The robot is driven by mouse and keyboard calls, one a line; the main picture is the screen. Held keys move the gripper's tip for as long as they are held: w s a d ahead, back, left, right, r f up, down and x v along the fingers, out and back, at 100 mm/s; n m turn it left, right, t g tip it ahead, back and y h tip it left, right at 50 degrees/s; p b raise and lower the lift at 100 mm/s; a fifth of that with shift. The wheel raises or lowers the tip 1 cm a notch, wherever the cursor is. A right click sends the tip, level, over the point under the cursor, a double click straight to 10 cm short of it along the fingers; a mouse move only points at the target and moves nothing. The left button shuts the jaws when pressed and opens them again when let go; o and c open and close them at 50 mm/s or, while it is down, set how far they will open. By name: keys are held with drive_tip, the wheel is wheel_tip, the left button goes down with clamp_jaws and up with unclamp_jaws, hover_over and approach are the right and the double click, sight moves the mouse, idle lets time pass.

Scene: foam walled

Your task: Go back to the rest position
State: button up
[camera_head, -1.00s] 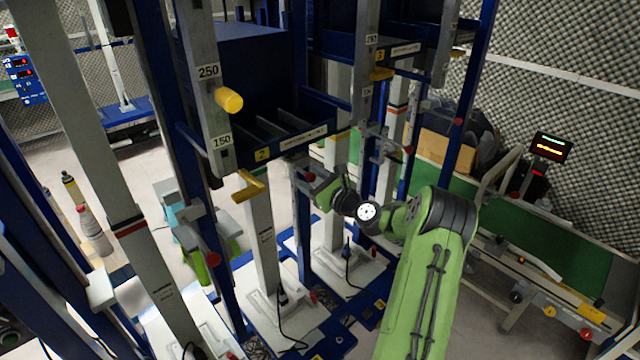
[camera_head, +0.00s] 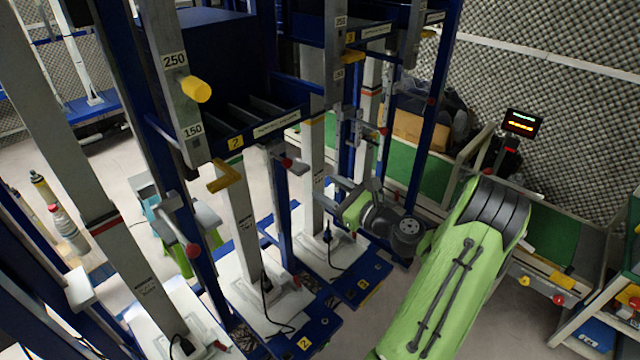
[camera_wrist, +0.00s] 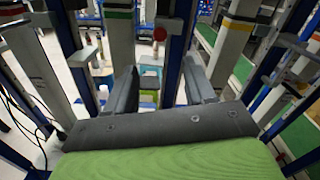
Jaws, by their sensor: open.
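My gripper (camera_head: 352,190) is at the end of my green and dark grey arm, low and right of centre in the head view, close to the blue and white posts of the racks. In the wrist view, my gripper's two grey fingers (camera_wrist: 160,88) stand apart with nothing held between them. Posts and a green-and-white object on the floor show beyond the fingers. Part of the gripper is hard to make out against the posts in the head view.
Blue-framed test racks with a yellow handle (camera_head: 196,89) fill the left and middle. A green conveyor (camera_head: 552,225) with a small display (camera_head: 522,123) runs at the right. A bottle (camera_head: 66,228) stands at far left. Pale floor shows between racks.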

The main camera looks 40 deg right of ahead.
drive_tip(key=w+a+r+n+g+y+p, duration=0.15)
drive_tip(key=a+n+g, duration=0.35)
drive_tip(key=a+n, duration=0.55)
drive_tip(key=w+a+n+g+y, duration=0.1)
drive_tip(key=a+n+g+y, duration=0.2)
drive_tip(key=a+n+g, duration=0.7)
drive_tip(key=s+a+r+n+t+h+p, duration=0.1)
drive_tip(key=s+a+r+n, duration=0.3)
drive_tip(key=s, duration=0.6)
drive_tip(key=s+a+r+n+t+h, duration=0.1)
drive_tip(key=s+a+r+n+h, duration=0.2)
drive_tip(key=s+a+n, duration=0.3)
drive_tip(key=s+n+h, duration=0.1)
drive_tip(key=s+n, duration=0.1)
drive_tip(key=s, duration=0.3)
drive_tip(key=shift+r+t+p, duration=0.3)
drive_tip(key=shift+r+p, duration=0.05)
